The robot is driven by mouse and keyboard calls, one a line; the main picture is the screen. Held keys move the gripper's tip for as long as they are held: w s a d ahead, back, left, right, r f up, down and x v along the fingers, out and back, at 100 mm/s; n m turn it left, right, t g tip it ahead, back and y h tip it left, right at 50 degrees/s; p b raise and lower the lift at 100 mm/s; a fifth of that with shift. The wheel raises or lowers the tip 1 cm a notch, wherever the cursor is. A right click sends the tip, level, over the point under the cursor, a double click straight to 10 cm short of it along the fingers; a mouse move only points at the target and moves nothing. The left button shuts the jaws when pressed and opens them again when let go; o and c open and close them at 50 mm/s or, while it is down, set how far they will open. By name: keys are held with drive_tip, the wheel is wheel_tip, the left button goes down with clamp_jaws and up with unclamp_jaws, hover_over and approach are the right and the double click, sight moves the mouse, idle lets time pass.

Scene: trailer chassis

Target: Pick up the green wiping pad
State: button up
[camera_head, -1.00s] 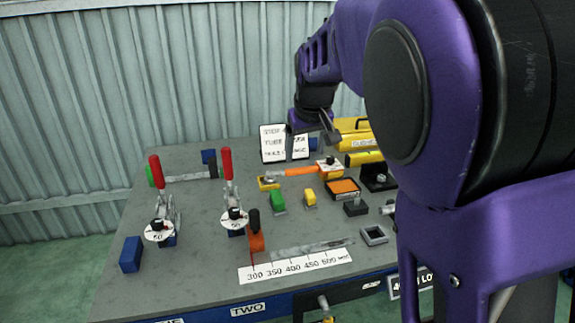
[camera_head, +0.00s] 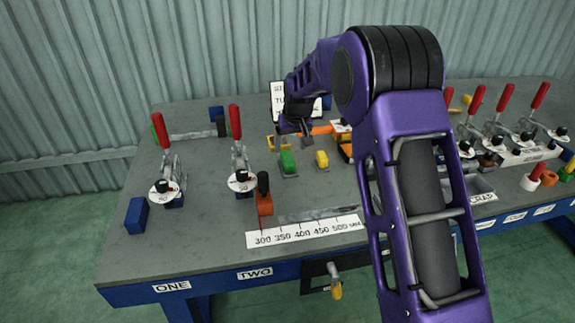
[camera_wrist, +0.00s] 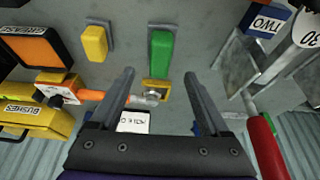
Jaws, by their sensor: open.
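The green wiping pad (camera_head: 288,163) sits on the grey bench top, left of a similar yellow pad (camera_head: 321,159). In the wrist view the green pad (camera_wrist: 161,52) is a long upright block on a grey backing, just beyond my fingertips and roughly centred between them. My gripper (camera_head: 297,132) hangs behind the green pad in the head view, apart from it. In the wrist view my gripper (camera_wrist: 160,76) is open with nothing held. A small yellow holder with a metal round part (camera_wrist: 156,92) shows between the fingers.
An orange-handled tool (camera_wrist: 95,96) lies beside the left finger. A red-handled toggle clamp (camera_head: 236,140) stands left of the pads. An orange block with a black knob (camera_head: 264,195) and a length scale (camera_head: 305,232) lie in front. The bench top between clamp and pads is clear.

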sight(288, 157)
drive_tip(key=x, duration=0.8)
drive_tip(key=shift+w+a, duration=0.1)
drive_tip(key=shift+w, duration=0.2)
clamp_jaws()
